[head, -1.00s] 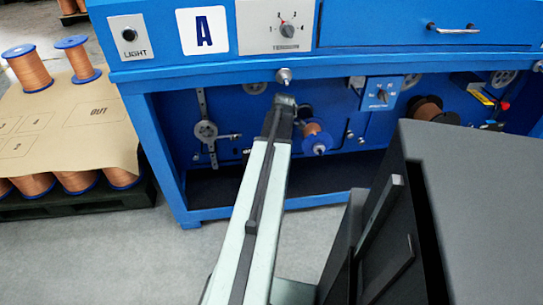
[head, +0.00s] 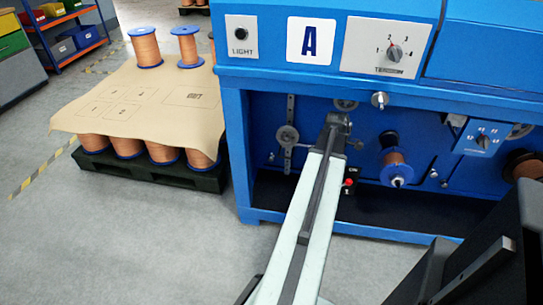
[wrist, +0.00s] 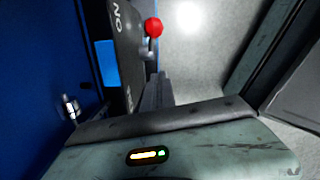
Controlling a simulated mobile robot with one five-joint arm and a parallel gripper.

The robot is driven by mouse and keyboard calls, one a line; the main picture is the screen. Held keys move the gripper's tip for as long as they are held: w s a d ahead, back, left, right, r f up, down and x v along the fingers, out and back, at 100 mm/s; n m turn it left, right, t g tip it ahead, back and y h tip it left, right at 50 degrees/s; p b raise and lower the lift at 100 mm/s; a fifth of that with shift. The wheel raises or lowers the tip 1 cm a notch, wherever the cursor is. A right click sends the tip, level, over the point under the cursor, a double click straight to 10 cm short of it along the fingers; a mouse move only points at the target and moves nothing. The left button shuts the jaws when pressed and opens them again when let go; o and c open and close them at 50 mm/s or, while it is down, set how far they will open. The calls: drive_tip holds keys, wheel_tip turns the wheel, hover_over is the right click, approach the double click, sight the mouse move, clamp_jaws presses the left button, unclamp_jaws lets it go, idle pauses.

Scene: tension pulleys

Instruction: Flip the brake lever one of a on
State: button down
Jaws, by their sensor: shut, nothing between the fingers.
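The brake lever with a red ball knob (head: 348,182) sits on a black plate (head: 351,172) low in the blue machine marked A, just right of my arm in the head view. In the wrist view the red knob (wrist: 153,27) stands out from the black plate (wrist: 126,50), which carries the white letters ON; another marking lower on the plate is mostly hidden. My gripper (wrist: 157,90) is shut and empty, close to the lever, with its tips just below the knob in the picture. I cannot tell whether they touch the lever. In the head view my arm hides the fingers.
The blue machine's frame (head: 245,215) surrounds the recess. A pallet with copper spools (head: 160,152) stands at left. The floor between is clear.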

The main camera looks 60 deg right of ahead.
drive_tip(key=w+a+f+g+h+b, duration=0.2)
drive_tip(key=w+a+f+g+b, duration=0.25)
drive_tip(key=w+b, duration=0.3)
drive_tip(key=w+a+r+p, duration=0.3)
drive_tip(key=w+r+p, duration=0.3)
drive_tip(key=p, duration=0.1)
drive_tip(key=w+a+r+p, duration=0.4)
drive_tip(key=w+r+p, duration=0.2)
drive_tip(key=r+p, duration=0.1)
drive_tip(key=shift+m, duration=0.3)
drive_tip(key=shift+w+r+t, duration=0.1)
drive_tip(key=shift+t, duration=0.15)
